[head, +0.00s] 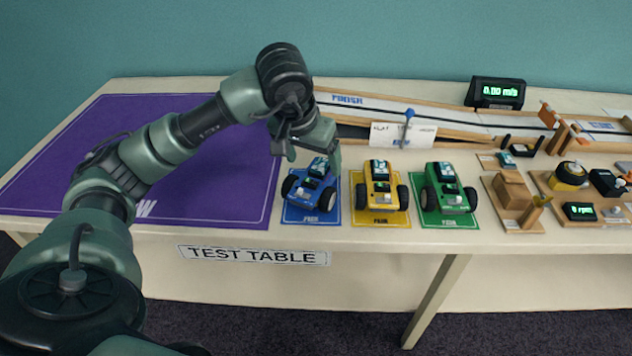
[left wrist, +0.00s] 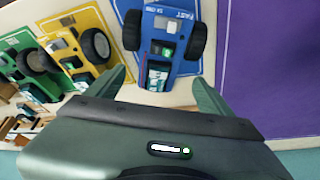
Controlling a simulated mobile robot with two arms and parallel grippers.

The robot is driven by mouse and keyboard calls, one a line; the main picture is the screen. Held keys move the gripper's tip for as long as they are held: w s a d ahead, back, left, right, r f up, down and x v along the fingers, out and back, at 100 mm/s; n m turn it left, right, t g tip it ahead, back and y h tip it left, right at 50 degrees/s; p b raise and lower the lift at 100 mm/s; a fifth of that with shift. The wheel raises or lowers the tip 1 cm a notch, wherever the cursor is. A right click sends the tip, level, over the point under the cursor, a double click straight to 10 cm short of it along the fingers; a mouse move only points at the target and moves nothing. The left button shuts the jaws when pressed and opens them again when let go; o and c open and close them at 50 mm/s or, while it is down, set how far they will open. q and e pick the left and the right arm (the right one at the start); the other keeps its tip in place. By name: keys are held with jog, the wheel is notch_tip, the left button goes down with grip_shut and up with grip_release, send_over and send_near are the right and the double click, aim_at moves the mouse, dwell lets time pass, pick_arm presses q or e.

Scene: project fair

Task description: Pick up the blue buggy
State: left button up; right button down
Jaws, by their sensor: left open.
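The blue buggy (head: 314,187) with black wheels stands on its blue mat (head: 297,216) near the table's front edge, right of the purple mat. My left gripper (head: 308,157) is open and above the rear end of the blue buggy, partly covering it in the head view. In the left wrist view, the blue buggy (left wrist: 165,45) lies ahead between the two spread fingers (left wrist: 160,85), with its small circuit board and wires on top. I cannot tell whether the fingers touch it. My right gripper is not in view.
A yellow buggy (head: 379,190) and a green buggy (head: 447,190) stand on their own mats to the right. A wooden ramp track (head: 450,123) runs behind them.

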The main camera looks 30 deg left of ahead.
aim_at(317, 169)
pick_arm(q)
jog(key=x, duration=0.5)
jog(key=shift+d+f, duration=0.1)
jog(key=shift+f, duration=0.25)
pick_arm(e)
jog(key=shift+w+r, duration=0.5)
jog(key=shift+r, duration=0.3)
pick_arm(q)
jog(key=shift+c, duration=0.3)
jog(key=c, duration=1.1)
jog(key=shift+r, duration=0.1)
jog(key=shift+c, duration=0.2)
